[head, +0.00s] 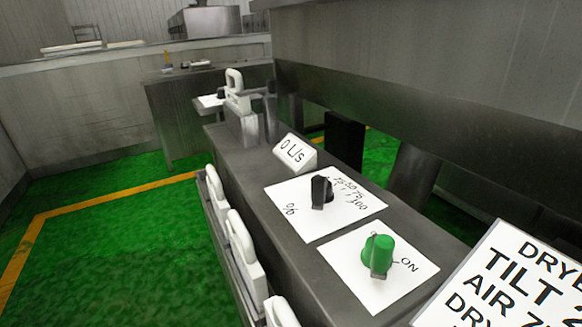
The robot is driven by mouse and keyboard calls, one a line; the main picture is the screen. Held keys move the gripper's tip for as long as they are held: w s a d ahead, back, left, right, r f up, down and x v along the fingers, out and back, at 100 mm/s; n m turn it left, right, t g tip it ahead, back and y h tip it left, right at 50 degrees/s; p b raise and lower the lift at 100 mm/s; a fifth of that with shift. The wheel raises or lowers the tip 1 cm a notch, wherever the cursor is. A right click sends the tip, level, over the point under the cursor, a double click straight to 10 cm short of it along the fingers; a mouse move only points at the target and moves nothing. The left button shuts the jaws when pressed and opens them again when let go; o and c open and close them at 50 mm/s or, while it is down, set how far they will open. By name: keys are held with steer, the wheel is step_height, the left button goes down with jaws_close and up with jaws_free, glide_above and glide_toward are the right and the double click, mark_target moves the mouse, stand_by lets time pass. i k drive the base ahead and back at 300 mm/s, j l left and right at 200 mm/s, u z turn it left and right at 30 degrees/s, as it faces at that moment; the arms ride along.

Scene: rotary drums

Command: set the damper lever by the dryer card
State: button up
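The dryer card (505,285) is at the lower right, cut off by the frame edge. Its readable parts are "DRYE", "TILT 2", "AIR 7" and "DRY". A black knob (321,192) stands on a white percent plate (290,212) with marks up to 100; I cannot tell its exact setting. A white upright handle (235,82) stands at the console's far end, beside a small white plate (209,100). I cannot tell which of these is the damper lever. My gripper is not in view.
A green knob (377,252) with an ON mark sits on a nearer white plate (348,262). A sign (295,152) reads "0 L/s". Several white handles (245,245) line the console's left side. A large metal body (430,60) overhangs the right. Green floor (110,235) is clear at left.

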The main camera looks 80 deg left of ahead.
mark_target(321, 188)
steer(key=u, duration=1.8)
